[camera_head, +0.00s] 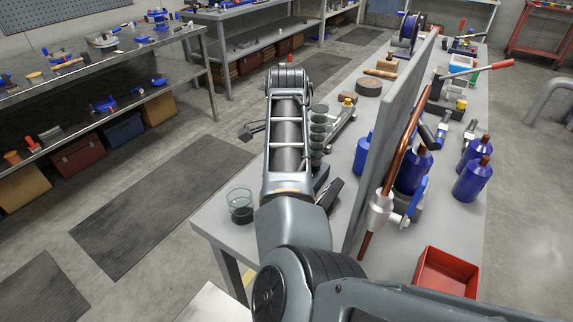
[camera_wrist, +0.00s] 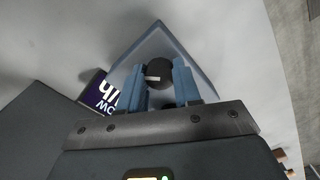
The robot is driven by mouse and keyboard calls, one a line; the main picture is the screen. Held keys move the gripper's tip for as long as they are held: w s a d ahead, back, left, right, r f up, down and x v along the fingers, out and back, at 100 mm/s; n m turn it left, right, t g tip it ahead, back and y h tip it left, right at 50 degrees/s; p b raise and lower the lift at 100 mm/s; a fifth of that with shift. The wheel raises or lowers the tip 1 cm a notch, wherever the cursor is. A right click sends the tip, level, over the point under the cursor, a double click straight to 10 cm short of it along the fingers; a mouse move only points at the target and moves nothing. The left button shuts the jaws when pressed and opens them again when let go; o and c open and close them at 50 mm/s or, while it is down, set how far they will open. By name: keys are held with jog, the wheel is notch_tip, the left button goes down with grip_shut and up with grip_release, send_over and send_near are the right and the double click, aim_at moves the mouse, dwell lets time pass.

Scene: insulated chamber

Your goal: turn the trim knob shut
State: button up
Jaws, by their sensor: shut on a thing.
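The trim knob (camera_wrist: 159,71) is a dark round knob with a short white mark across its face, in the middle of the wrist view. It sits in front of a pale blue-grey pointed plate (camera_wrist: 155,38). My gripper (camera_wrist: 159,82) has its two blue fingers on either side of the knob and is shut on it. The white mark lies nearly level in the picture. The fingers hide parts of the knob's sides. In the head view I cannot make out the knob or the fingers; my arm covers part of the bench there.
A purple label with white letters (camera_wrist: 103,95) is left of the fingers. In the head view, an upright grey panel (camera_head: 385,130) stands on the bench, with a copper pipe (camera_head: 408,138) and blue-handled valve beside it. Blue bottles (camera_head: 472,183) and a red bin (camera_head: 445,272) stand right.

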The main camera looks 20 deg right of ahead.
jog(key=m, duration=0.4)
jog(key=shift+m, duration=0.3)
jog(key=shift+m+p, duration=0.3)
jog(key=shift+m, duration=1.6)
jog(key=o, duration=1.1)
jog(key=shift+c, duration=0.2)
jog(key=shift+r+b, duration=0.55)
jog(key=shift+r, duration=3.4)
jog(key=shift+s, duration=0.1)
